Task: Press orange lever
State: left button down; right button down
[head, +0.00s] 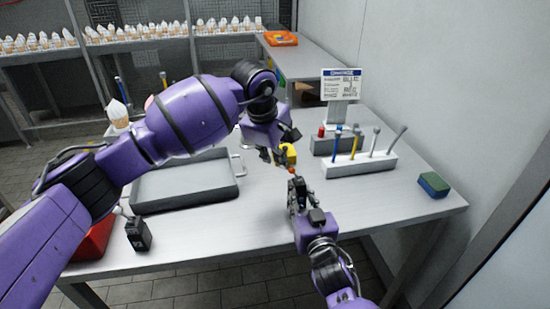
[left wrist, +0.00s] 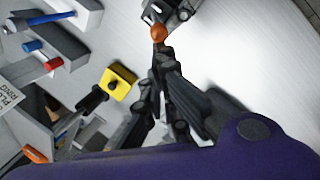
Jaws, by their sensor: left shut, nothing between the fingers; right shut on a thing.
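The orange lever shows as a small orange ball end (head: 292,170) just beyond the tips of my right gripper (head: 296,186). In the left wrist view the orange ball (left wrist: 158,33) sits right ahead of the closed fingertips of my left gripper (left wrist: 158,58); I cannot tell whether they touch. My left gripper (head: 272,153) is shut and empty, above the table. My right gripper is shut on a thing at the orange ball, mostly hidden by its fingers. A yellow block (head: 287,154) with a black knob is beside the left gripper; it also shows in the left wrist view (left wrist: 118,82).
A grey tray (head: 185,190) lies left on the table. A white rack (head: 360,166) with upright tools stands right, with a sign (head: 341,86) behind it. A green-blue block (head: 433,185) lies near the right edge. A black device (head: 138,233) stands at the front left.

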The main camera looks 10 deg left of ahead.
pick_arm(q)
jog(key=shift+w+d+r, duration=0.1)
jog(key=shift+d+r, duration=0.05)
jog(key=shift+r, duration=0.05)
jog(key=w+d+r+y, duration=0.1)
jog(key=w+d, duration=0.1)
jog(key=d, duration=0.4)
jog(key=shift+d+r, duration=0.35)
dwell(0.4)
jog(key=shift+r, duration=0.1)
dwell(1.4)
jog(key=shift+r, duration=0.75)
